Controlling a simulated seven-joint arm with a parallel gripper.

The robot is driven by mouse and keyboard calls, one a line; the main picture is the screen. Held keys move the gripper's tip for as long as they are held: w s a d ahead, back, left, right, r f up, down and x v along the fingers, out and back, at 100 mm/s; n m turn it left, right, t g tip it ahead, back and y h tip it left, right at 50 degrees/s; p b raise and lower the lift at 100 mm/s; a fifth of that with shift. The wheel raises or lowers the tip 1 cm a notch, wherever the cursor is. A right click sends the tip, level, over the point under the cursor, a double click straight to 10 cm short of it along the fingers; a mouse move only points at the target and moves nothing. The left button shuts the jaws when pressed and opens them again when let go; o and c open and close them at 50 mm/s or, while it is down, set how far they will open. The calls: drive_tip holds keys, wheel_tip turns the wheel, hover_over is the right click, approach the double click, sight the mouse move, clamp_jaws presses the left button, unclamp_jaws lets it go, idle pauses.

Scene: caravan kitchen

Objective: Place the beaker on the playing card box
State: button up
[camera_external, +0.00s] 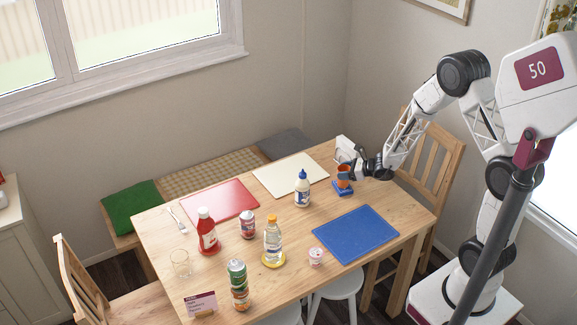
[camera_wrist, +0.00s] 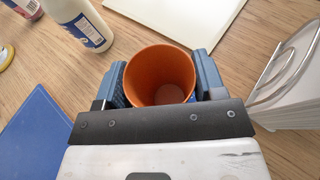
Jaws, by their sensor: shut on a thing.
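The orange beaker (camera_external: 344,171) is upright between the fingers of my gripper (camera_external: 346,174). In the wrist view I look down into the empty beaker (camera_wrist: 160,78), with a finger of my gripper (camera_wrist: 160,85) against each side. The blue playing card box (camera_external: 342,188) lies on the table directly below the beaker. The beaker's base is at or just above the box; I cannot tell if they touch. In the wrist view the box is mostly or wholly hidden beneath the beaker and fingers.
A white glue bottle (camera_external: 302,189) stands to the left of the beaker. A napkin holder (camera_external: 345,149) stands behind it. A blue board (camera_external: 356,234) lies in front and a cream board (camera_external: 290,175) behind left. Bottles and cans stand further left on the wooden table (camera_external: 160,225).

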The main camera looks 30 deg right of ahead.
drive_tip(key=shift+f, duration=0.1)
drive_tip(key=o, duration=0.9)
drive_tip(key=shift+v, duration=6.05)
